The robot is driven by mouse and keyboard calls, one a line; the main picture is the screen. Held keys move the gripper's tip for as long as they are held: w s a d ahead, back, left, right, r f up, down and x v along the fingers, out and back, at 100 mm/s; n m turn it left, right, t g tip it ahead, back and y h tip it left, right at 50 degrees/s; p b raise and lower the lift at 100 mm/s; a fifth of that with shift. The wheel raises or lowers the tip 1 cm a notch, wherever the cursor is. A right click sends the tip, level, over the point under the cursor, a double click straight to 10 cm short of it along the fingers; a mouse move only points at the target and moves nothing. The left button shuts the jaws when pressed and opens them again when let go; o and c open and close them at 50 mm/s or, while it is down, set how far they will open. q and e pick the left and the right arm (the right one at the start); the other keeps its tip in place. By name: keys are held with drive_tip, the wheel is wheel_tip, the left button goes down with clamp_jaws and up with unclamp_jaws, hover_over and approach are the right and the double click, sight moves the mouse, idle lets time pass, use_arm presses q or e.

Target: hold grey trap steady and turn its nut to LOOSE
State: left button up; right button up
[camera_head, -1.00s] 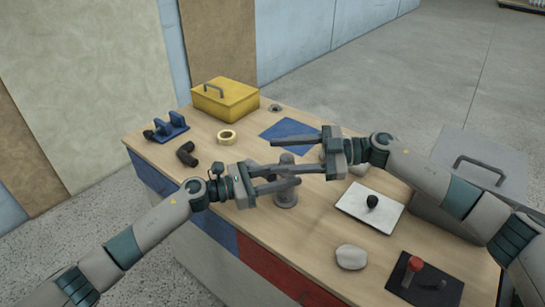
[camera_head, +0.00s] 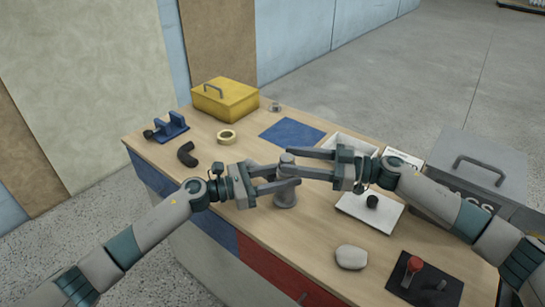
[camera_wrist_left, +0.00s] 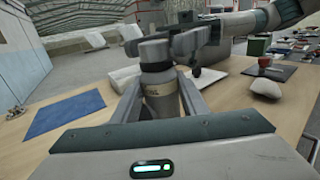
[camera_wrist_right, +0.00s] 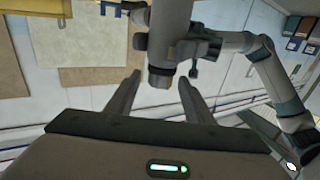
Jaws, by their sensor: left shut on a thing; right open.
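The grey trap (camera_head: 286,198) stands upright near the middle of the bench. My left gripper (camera_head: 285,177) is shut on its body from the left, and in the left wrist view the trap body (camera_wrist_left: 162,95) sits between the two fingers. The nut (camera_head: 287,158) is the rounded top part of the trap. My right gripper (camera_head: 289,161) comes from the right at nut height, its fingers apart. In the right wrist view the dark end of the trap (camera_wrist_right: 160,76) shows between its open fingers (camera_wrist_right: 157,92). No LOOSE mark is readable.
A grey case (camera_head: 478,170) stands beyond. A yellow box (camera_head: 225,100), tape roll (camera_head: 227,136) and black elbow (camera_head: 187,154) lie behind left.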

drive_tip(key=w+a, duration=0.1)
drive_tip(key=a, duration=0.5)
drive_tip(key=c, duration=1.1)
